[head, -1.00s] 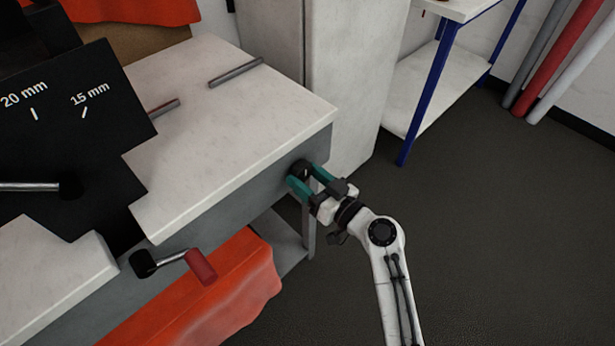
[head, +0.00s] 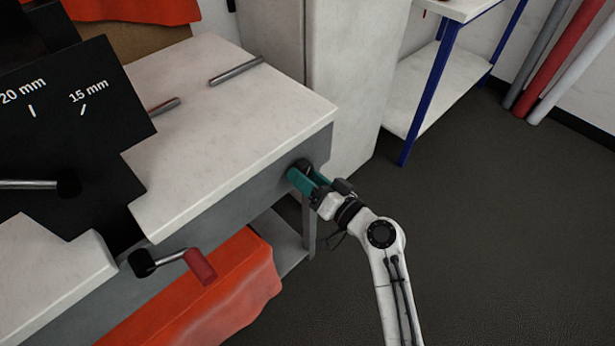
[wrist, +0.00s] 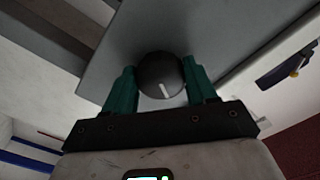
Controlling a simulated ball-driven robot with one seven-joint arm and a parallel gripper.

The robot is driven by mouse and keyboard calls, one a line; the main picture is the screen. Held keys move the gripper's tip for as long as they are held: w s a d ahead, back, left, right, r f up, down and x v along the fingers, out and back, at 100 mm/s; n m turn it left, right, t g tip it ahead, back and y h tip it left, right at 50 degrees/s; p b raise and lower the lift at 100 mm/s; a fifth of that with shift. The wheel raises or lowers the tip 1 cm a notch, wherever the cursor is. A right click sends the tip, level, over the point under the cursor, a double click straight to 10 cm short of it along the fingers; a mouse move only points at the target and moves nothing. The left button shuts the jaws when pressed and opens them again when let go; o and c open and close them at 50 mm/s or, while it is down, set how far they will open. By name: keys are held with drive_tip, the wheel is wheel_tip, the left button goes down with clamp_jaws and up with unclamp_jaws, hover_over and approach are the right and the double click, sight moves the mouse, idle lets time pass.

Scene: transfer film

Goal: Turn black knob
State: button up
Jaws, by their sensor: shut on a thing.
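The black knob (wrist: 160,72) sits on the grey front panel of the workbench, with a short white mark on its face pointing to the lower part of the wrist view. In the head view the knob (head: 304,165) shows only partly behind the fingers, near the bench's right end. My gripper (wrist: 160,85) has its two teal fingers on either side of the knob, shut on it. In the head view my gripper (head: 307,179) reaches the panel from the right, its wrist turned so the fingers overlap.
A crank with a red handle (head: 199,267) sticks out from the bench front at left. An orange cloth (head: 225,285) lies below it. A bench leg (head: 308,226) stands just under my gripper. A blue-legged table (head: 425,105) stands behind at right.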

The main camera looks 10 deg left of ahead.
drive_tip(key=shift+r+m+p, duration=0.15)
drive_tip(key=shift+m+p, duration=1.05)
drive_tip(key=shift+m, duration=3.4)
drive_tip(key=o, duration=1.1)
drive_tip(key=shift+c, duration=0.2)
drive_tip(key=shift+s, duration=0.1)
drive_tip(key=v, duration=1)
drive_tip(key=shift+s+d, duration=0.25)
drive_tip(key=shift+d, duration=0.05)
